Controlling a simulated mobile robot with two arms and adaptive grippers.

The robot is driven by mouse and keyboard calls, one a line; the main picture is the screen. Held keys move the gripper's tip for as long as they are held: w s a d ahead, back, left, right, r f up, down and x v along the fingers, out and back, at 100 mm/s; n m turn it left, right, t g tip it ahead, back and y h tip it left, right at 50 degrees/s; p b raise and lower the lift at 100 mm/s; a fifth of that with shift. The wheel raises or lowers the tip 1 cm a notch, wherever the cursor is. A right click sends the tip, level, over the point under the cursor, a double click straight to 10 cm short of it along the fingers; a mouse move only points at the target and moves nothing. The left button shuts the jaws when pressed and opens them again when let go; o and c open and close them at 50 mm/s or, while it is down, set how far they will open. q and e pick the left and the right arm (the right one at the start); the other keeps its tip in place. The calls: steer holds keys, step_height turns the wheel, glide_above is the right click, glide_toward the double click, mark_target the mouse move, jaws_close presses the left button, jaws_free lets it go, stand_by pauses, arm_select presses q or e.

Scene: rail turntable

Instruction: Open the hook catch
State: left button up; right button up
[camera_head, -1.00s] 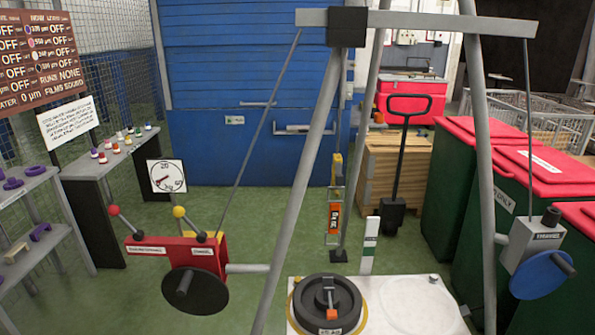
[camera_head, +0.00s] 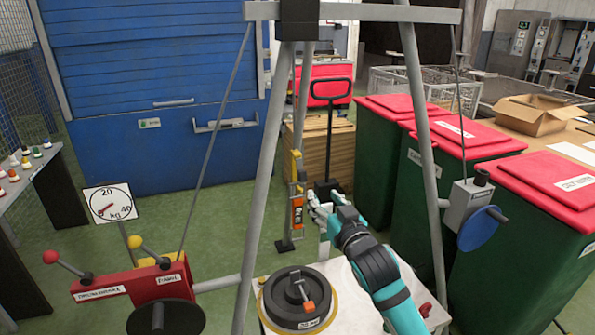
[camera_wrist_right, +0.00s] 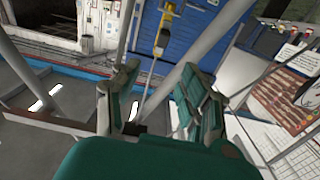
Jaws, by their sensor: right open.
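A slim hanging piece, yellow at its top (camera_head: 296,165) and orange lower down (camera_head: 297,212), hangs inside the grey tripod in the head view. It appears to be the hook; its catch is too small to make out. In the right wrist view a yellow and dark hanging piece (camera_wrist_right: 162,40) shows beyond the fingertips. My right gripper (camera_head: 318,205) is open and empty, just right of the orange part in the head view. In the wrist view its two fingers (camera_wrist_right: 160,92) stand apart with nothing between them. My left gripper is not in view.
Tripod legs (camera_head: 262,190) stand around the hanging piece. A black round weight (camera_head: 285,312) with an orange-tipped handle sits on a white platform below. A red winch box (camera_head: 130,285) with ball-tipped levers is at the left. Green bins with red lids (camera_head: 480,140) stand at the right.

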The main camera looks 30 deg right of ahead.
mark_target(303, 173)
steer(key=p+x, duration=0.1)
steer(key=x, duration=0.6)
steer(key=p+x, duration=0.1)
steer(key=x, duration=0.6)
steer(key=shift+w+a, duration=0.15)
steer(key=shift+w, duration=0.2)
jaws_close()
